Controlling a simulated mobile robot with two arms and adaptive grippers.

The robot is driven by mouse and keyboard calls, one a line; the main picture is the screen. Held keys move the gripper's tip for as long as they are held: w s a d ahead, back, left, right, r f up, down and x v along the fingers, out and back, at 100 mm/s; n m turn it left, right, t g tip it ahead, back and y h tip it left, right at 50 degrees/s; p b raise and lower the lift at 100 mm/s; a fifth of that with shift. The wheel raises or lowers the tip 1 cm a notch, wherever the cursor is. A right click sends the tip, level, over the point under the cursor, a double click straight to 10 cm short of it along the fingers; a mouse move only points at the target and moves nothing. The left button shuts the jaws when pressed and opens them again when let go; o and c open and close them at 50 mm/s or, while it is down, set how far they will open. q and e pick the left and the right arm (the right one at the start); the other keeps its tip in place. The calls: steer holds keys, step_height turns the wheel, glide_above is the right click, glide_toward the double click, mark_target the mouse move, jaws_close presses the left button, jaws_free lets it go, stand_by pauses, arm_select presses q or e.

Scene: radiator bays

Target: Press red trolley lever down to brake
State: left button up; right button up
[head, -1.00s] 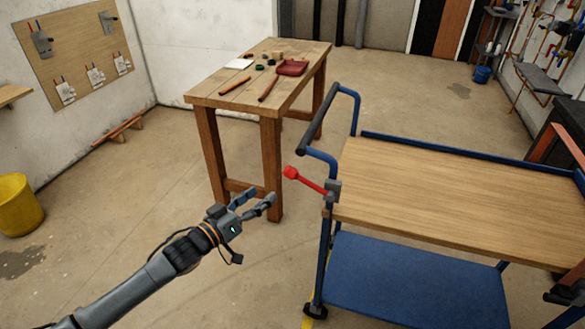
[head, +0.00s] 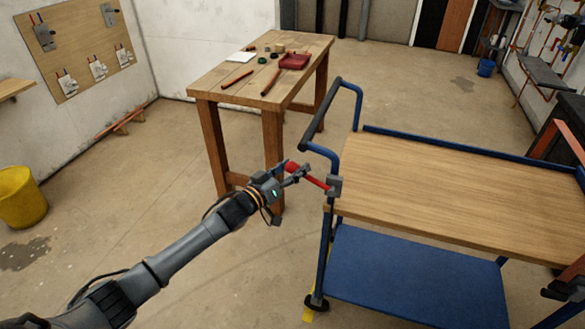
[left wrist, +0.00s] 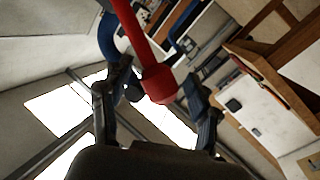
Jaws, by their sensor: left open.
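The red lever (head: 315,181) sticks out from a grey bracket (head: 334,186) on the near left corner of the trolley (head: 440,195). It slopes up to the left, and its knob end is partly hidden by my left gripper (head: 294,168). In the left wrist view the lever's red knob (left wrist: 158,83) lies between the two spread fingers of my left gripper (left wrist: 157,72). The fingers are open around it, with gaps showing beside the knob; I cannot tell if either touches.
The trolley's blue push handle (head: 325,115) rises just above and beyond the lever. A wooden workbench (head: 215,90) with tools stands behind my left gripper. A yellow bucket (head: 20,198) is at the far left.

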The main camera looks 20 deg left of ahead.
arm_select(q)
jaws_close()
arm_select(e)
steer(key=shift+s, duration=0.15)
arm_select(q)
steer(key=shift+f, duration=0.1)
arm_select(e)
steer(key=shift+f, duration=0.1)
